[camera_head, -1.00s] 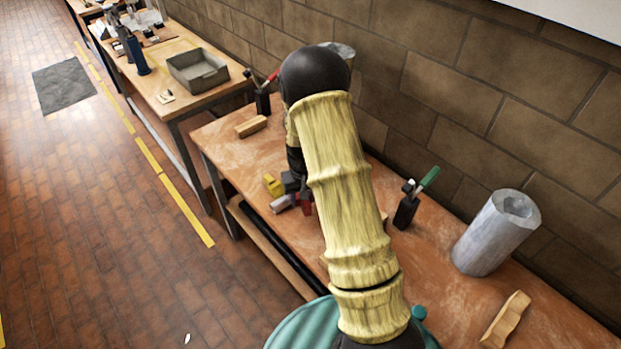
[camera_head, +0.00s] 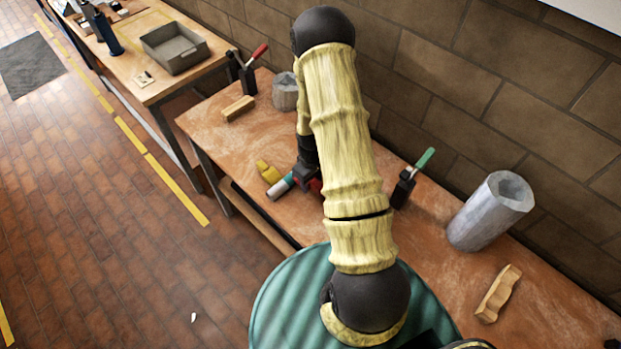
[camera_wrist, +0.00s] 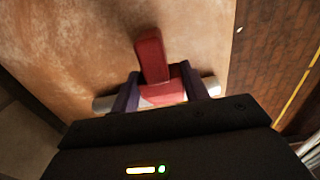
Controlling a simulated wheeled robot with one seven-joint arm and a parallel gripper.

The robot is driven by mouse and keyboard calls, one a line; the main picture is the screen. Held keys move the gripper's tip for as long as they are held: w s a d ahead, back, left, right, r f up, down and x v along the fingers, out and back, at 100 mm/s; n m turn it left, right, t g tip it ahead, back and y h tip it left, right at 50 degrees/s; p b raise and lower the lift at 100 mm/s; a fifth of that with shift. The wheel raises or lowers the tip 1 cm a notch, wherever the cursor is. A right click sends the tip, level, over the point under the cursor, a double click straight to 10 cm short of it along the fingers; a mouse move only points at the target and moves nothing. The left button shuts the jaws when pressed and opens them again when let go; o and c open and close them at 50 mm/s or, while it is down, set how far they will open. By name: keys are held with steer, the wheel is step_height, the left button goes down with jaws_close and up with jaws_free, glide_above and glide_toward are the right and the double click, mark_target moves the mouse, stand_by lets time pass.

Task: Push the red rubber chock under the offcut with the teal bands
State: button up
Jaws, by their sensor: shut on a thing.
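The red rubber chock (camera_wrist: 152,57) is in the middle of the wrist view, a long red block joined to a wider red part between my fingers. In the head view only a little of the chock (camera_head: 316,186) shows beside my wrist. My gripper (camera_wrist: 161,90) is shut on the chock's wider part, low over the bench. The pale round offcut (camera_wrist: 103,103) lies crosswise at the fingers, its ends showing on both sides and its middle mostly hidden. In the head view the offcut (camera_head: 279,188) shows a teal band near my gripper (camera_head: 304,181). I cannot tell how far the chock is under it.
A yellow block (camera_head: 268,172) lies just left of the offcut. The bench (camera_head: 225,130) also holds a wooden block (camera_head: 238,109), a short grey cylinder (camera_head: 286,92), a tall one (camera_head: 491,211), a green-handled clamp (camera_head: 405,188) and a notched wooden piece (camera_head: 498,293). A brick wall runs behind.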

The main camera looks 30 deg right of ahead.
mark_target(307, 195)
steer(key=shift+f+b, duration=0.7)
steer(key=shift+f, duration=0.1)
steer(key=shift+s+d+f+b, duration=0.1)
steer(key=shift+f+b, duration=0.5)
steer(key=shift+f, duration=0.15)
steer(key=shift+f+b, duration=1.7)
steer(key=shift+f, duration=0.55)
steer(key=shift+w+a, duration=0.25)
steer(key=shift+w, duration=0.3)
steer(key=shift+w+a, duration=0.2)
steer(key=shift+w, duration=0.3)
steer(key=o, duration=1.1)
